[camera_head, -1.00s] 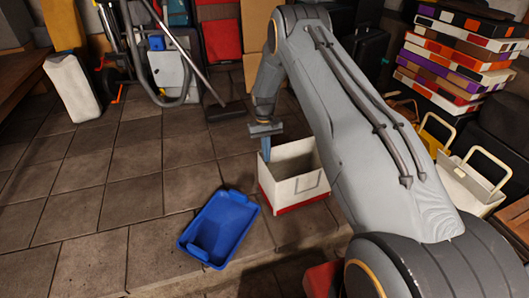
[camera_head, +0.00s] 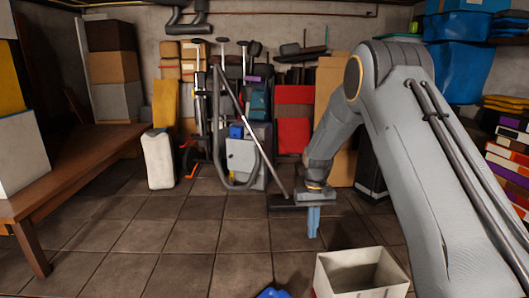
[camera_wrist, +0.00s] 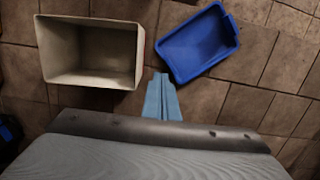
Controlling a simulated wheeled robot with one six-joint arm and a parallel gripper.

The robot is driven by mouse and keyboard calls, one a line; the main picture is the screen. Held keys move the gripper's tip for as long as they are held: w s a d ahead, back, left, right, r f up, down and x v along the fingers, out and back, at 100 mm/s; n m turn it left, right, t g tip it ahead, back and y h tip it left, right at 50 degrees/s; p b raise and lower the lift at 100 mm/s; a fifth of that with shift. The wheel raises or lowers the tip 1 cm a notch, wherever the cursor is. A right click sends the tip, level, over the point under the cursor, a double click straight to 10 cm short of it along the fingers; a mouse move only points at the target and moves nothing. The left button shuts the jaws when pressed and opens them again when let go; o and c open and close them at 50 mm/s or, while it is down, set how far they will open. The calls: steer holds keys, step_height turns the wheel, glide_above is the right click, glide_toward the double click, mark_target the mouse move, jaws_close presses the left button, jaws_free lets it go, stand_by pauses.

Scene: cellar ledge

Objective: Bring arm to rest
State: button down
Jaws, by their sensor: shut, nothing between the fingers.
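My gripper (camera_head: 313,221) hangs from my grey arm, right of the middle in the head view, with its blue fingers pointing down. In the wrist view my gripper (camera_wrist: 162,80) shows its two blue fingers together, with nothing between them. It is in the air above the tiled floor. A white box (camera_head: 362,274) stands open on the floor below and to the right of it. The box (camera_wrist: 91,50) looks empty in the wrist view. A blue tray (camera_wrist: 198,43) lies beside it on the floor, and only its edge (camera_head: 272,293) shows in the head view.
A wooden bench (camera_head: 78,172) runs along the left side. A white canister (camera_head: 158,159) and a grey machine with a hose (camera_head: 246,160) stand at the back. Stacked boxes (camera_head: 508,160) are at the right. The tiled floor in the middle left is clear.

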steer(key=s+a+r, duration=0.5)
steer(key=s+r, duration=0.4)
steer(key=r, duration=0.2)
steer(key=s+a+r+n+t+p, duration=0.1)
steer(key=s+r, duration=0.3)
steer(key=s, duration=1.1)
steer(key=s+a+r+n, duration=0.1)
steer(key=s+r, duration=0.3)
steer(key=s, duration=1.1)
steer(key=d+r+m+p, duration=0.2)
steer(key=d+r+p, duration=0.7)
steer(key=p, duration=0.9)
steer(key=shift+d+r+m, duration=0.35)
steer(key=shift+r+m, duration=0.05)
steer(key=shift+r, duration=0.4)
steer(key=shift+s, duration=0.1)
